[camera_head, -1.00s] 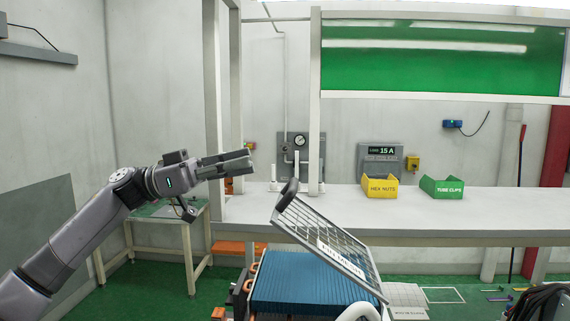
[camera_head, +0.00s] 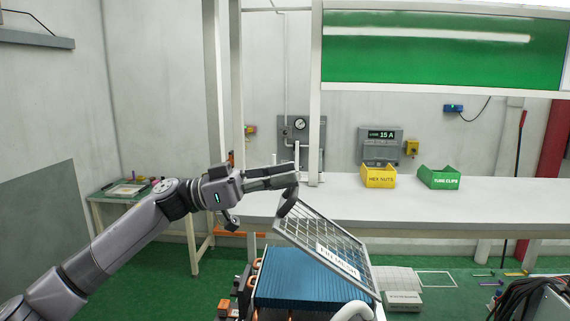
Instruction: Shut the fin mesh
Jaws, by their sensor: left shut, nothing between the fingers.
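The fin mesh (camera_head: 322,243) is a framed grid panel with a white label and a dark handle (camera_head: 287,200) at its upper left end. It stands tilted open above the blue finned block (camera_head: 300,279), its raised end at the upper left. My left gripper (camera_head: 297,176) is shut and empty, with its fingertips just above the handle. I cannot tell whether they touch it. A white curved part at the bottom edge, near the mesh's lower end, may belong to my right arm; no right gripper fingers show.
A long white bench (camera_head: 420,208) runs behind, with a yellow bin (camera_head: 378,176) and a green bin (camera_head: 439,178) on it. A small side table (camera_head: 125,192) stands at the left. Dark cables (camera_head: 530,297) lie at the lower right. Green floor is open at the left.

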